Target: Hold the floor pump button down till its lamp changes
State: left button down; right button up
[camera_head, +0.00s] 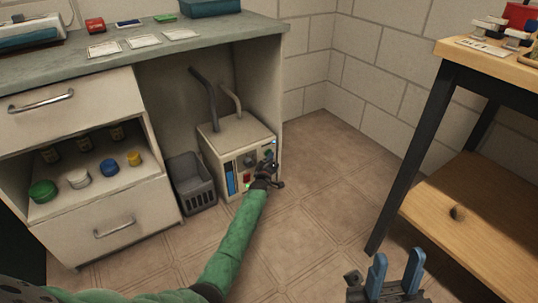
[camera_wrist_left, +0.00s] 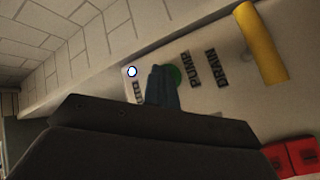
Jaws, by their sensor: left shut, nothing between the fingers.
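The floor pump unit (camera_head: 237,138) is a cream box with pipes on top, standing in the open bay under the bench. In the left wrist view its panel (camera_wrist_left: 215,90) has the labels PUMP and DRAIN, and a green button (camera_wrist_left: 175,75) next to PUMP. A small lamp (camera_wrist_left: 131,71) glows white with a blue rim; in the head view a blue light (camera_head: 274,142) shows at the panel's upper right. My left gripper (camera_wrist_left: 160,70) is shut and empty, its tips over part of the green button; whether it is pressed in, I cannot tell. My right gripper (camera_head: 396,270) is open and empty.
A grey basket (camera_head: 192,185) stands left of the pump unit. A yellow handle (camera_wrist_left: 262,45) and red parts (camera_wrist_left: 295,158) sit near my left gripper on the panel. A wooden table (camera_head: 480,55) with a lower shelf stands at right. The tiled floor between is clear.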

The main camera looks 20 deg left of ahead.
pick_arm(q)
jog(key=shift+s, duration=0.1)
jog(key=shift+s+d+p, duration=0.45)
jog(key=shift+d+p, duration=0.15)
jog(key=s+d+p, duration=0.1)
jog(key=d, duration=0.1)
jog(key=s+d+p, duration=0.2)
dwell(0.6)
dwell(0.5)
